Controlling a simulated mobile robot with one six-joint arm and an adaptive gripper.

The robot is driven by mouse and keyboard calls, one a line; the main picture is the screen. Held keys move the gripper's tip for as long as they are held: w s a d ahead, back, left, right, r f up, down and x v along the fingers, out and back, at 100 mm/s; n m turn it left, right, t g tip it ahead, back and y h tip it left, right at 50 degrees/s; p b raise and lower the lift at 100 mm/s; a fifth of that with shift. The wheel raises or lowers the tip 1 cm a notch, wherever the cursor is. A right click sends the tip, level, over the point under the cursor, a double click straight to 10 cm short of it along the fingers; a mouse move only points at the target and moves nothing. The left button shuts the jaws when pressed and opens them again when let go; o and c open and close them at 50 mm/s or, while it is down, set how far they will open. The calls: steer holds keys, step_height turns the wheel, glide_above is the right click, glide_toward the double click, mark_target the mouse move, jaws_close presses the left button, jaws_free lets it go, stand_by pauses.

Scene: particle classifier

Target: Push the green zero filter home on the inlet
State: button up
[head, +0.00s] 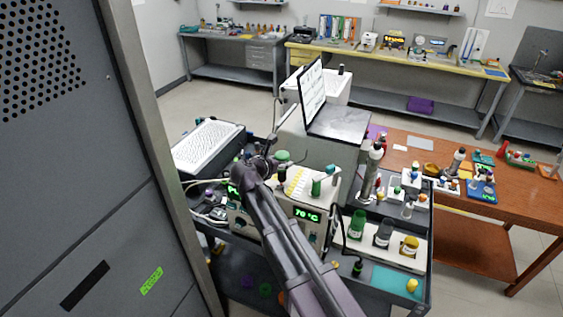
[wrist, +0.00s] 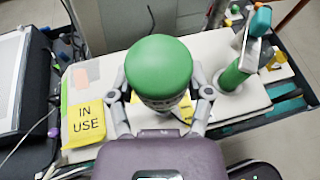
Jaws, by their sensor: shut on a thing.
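The green zero filter (wrist: 158,70) is a round green-topped cylinder in the middle of the wrist view. My gripper (wrist: 162,105) is shut on it, one finger at each side. In the head view the filter's green top (head: 283,156) shows just beyond my gripper (head: 270,163), above the light-coloured instrument with the green 70 °C display (head: 307,215). The inlet is hidden below the filter, so I cannot tell whether the filter is seated on it or held above it.
A yellow IN USE note (wrist: 88,122) lies left of the filter. A green upright cylinder (wrist: 236,72) stands to the right.

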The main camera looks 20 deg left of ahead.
steer(key=shift+f+b, duration=1)
steer(key=shift+f, duration=0.05)
steer(key=o, duration=1.2)
steer(key=shift+r, duration=0.2)
step_height(320, 180, up, 9)
steer(key=p, duration=0.9)
steer(key=shift+s, duration=0.1)
stand_by(0.4)
